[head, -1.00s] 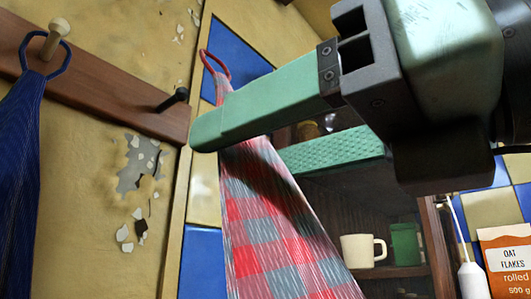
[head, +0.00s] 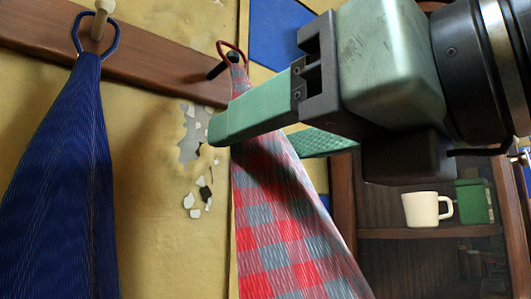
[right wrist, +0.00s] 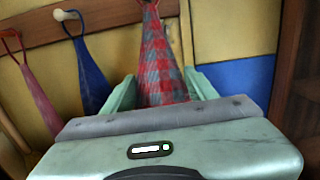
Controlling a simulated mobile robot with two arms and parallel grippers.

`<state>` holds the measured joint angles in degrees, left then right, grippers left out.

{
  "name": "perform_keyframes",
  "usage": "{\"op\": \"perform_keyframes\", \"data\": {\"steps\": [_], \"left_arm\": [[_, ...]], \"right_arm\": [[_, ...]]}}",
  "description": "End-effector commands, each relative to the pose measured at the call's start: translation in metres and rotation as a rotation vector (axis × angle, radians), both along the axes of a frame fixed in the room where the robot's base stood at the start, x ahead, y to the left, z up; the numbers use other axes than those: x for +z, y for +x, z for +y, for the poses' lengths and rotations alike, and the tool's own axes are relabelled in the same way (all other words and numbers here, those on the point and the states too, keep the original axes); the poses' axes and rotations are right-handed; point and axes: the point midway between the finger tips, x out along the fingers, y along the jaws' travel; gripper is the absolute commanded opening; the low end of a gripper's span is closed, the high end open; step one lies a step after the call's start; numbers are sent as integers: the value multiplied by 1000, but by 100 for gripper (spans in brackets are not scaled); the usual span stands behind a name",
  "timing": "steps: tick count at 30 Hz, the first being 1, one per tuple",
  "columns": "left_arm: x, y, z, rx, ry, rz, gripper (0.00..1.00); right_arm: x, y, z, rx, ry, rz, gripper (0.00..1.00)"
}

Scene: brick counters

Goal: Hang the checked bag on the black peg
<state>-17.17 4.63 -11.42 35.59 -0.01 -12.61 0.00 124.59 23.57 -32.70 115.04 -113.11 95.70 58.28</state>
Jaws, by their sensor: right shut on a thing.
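The checked bag (head: 275,225) is red and grey and hangs from my right gripper (head: 250,138), which is shut on its upper part below the loop. In the right wrist view the bag (right wrist: 160,58) sits between the two green fingers. The bag's red loop (head: 221,43) is level with the black peg (head: 216,70) on the wooden rail (head: 160,75). The peg's dark end shows within the loop's outline. I cannot tell whether the peg passes through the loop. My left gripper is not in view.
A blue bag (head: 65,190) hangs on a pale peg (head: 101,15) at the left. A reddish bag (right wrist: 36,98) hangs farther left in the right wrist view. A cabinet (head: 343,205) at the right holds a cream mug (head: 421,208) and a green container (head: 473,202).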

Motion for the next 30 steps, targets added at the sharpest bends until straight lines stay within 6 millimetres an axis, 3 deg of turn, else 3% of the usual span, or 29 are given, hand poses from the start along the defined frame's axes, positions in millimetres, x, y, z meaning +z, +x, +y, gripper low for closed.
{"op": "perform_keyframes", "data": {"steps": [4,11,30], "left_arm": [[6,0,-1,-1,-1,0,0],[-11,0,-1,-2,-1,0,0],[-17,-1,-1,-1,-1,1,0]], "right_arm": [[0,8,6,1,-1,2,14],[-11,15,11,0,1,-1,14],[-12,17,13,1,0,-1,14]]}}
